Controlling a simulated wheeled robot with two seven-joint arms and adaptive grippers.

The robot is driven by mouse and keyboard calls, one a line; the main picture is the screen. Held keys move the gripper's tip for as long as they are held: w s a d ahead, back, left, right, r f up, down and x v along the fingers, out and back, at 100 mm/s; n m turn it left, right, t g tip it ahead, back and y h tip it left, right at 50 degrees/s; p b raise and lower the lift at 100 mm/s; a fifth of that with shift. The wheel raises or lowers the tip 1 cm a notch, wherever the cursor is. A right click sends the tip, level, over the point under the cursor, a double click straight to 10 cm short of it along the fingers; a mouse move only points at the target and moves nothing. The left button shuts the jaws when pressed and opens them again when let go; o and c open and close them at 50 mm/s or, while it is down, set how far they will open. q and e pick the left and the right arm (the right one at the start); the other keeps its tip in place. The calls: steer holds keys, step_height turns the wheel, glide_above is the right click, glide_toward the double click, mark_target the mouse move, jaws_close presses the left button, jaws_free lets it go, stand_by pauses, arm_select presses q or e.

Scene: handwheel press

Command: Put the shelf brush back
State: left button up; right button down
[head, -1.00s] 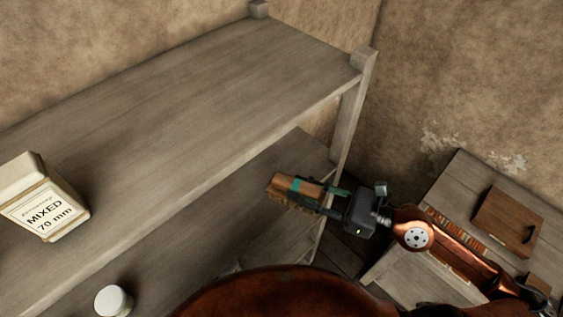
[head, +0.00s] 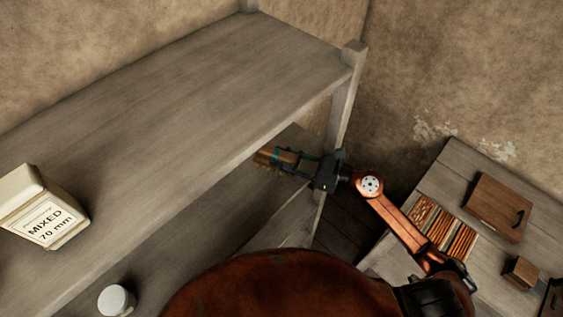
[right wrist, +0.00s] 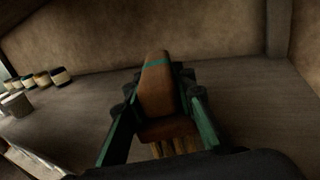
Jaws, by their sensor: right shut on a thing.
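The shelf brush (head: 268,157) has a wooden body with a teal band and bristles on its underside. My right gripper (head: 302,163) is shut on it and holds it at the right end of the shelving, just beyond the front edge of the top board in the head view. In the right wrist view the brush (right wrist: 157,90) sits between the two green fingers (right wrist: 158,118) and points away over a shelf board (right wrist: 70,105). I cannot tell whether the brush touches that board. My left gripper is out of view.
A white container marked "MIXED 70 mm" (head: 45,212) stands on the top board (head: 190,100). A white-lidded jar (head: 115,300) is lower down. A shelf post (head: 342,100) is close to my gripper. A side table (head: 530,180) holds wooden boxes.

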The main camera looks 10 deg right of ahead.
steer(key=shift+w+f, duration=0.3)
step_height(320, 180, down, 2)
steer(key=shift+w+f+p, duration=0.1)
steer(key=shift+p, duration=0.5)
steer(key=shift+f, duration=0.7)
steer(key=c, duration=1.6)
jaws_free()
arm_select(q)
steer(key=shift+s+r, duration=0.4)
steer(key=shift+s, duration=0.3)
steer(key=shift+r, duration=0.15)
arm_select(e)
steer(key=shift+r, duration=0.2)
